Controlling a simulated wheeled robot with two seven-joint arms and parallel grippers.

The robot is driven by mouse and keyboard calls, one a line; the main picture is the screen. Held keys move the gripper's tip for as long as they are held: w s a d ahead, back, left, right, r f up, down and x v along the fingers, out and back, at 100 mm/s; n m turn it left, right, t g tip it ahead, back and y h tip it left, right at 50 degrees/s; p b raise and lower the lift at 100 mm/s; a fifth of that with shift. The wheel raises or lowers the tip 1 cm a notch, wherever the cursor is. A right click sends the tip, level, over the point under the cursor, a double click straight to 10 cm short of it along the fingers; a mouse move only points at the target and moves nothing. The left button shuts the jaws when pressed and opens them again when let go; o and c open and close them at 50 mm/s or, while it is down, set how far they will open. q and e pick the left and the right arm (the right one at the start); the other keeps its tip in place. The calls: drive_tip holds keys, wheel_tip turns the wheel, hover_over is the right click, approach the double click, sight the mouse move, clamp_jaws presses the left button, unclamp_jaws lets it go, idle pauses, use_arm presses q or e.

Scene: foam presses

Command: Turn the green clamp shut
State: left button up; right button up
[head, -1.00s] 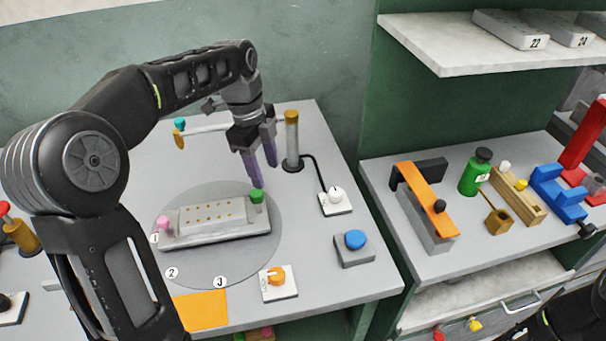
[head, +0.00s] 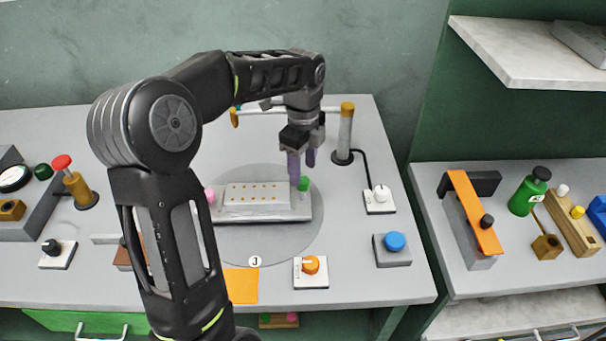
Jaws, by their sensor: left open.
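The green clamp (head: 304,184) is a small green knob at the right end of the grey mould plate (head: 262,215), which lies on a round turntable (head: 300,240). My left gripper (head: 301,172) points down with its purple fingers apart, right at the green clamp. One finger overlaps the clamp's left edge in the picture; I cannot tell whether it touches. A pink clamp (head: 210,196) sits at the plate's left end, partly hidden by my left arm. My right gripper is not in view.
A post with a brown top (head: 345,130) stands behind the gripper. A green bottle (head: 529,192) stands on the right table.

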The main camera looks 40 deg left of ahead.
sight(303, 179)
use_arm(q)
drive_tip(key=shift+f, duration=1.7)
drive_tip(key=shift+c, duration=0.2)
clamp_jaws()
